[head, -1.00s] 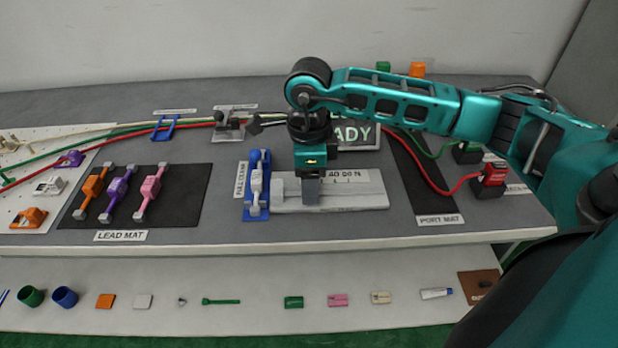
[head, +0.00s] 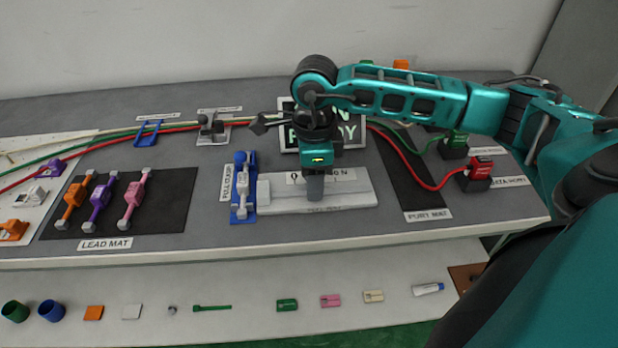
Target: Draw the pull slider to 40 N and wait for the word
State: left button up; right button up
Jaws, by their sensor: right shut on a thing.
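The pull slider is a pale flat block (head: 352,194) on the grey bench, with a scale label along its back edge. My right gripper (head: 315,188) points down over it, shut on the slider's grip, which the fingers mostly hide. The fingers also cover the middle of the scale, so I cannot read the pull value. My left gripper is out of view.
Lead mat (head: 165,208) with orange, purple and pink leads lies further left. The port mat (head: 415,190) and red port block (head: 478,172) are at right. Small parts line the lower shelf.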

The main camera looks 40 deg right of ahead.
jog(key=o, duration=0.8)
jog(key=shift+r, duration=0.1)
pick_arm(q)
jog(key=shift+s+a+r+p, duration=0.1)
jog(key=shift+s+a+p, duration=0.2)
jog(key=shift+p, duration=0.45)
pick_arm(e)
notch_tip(320, 180, up, 13)
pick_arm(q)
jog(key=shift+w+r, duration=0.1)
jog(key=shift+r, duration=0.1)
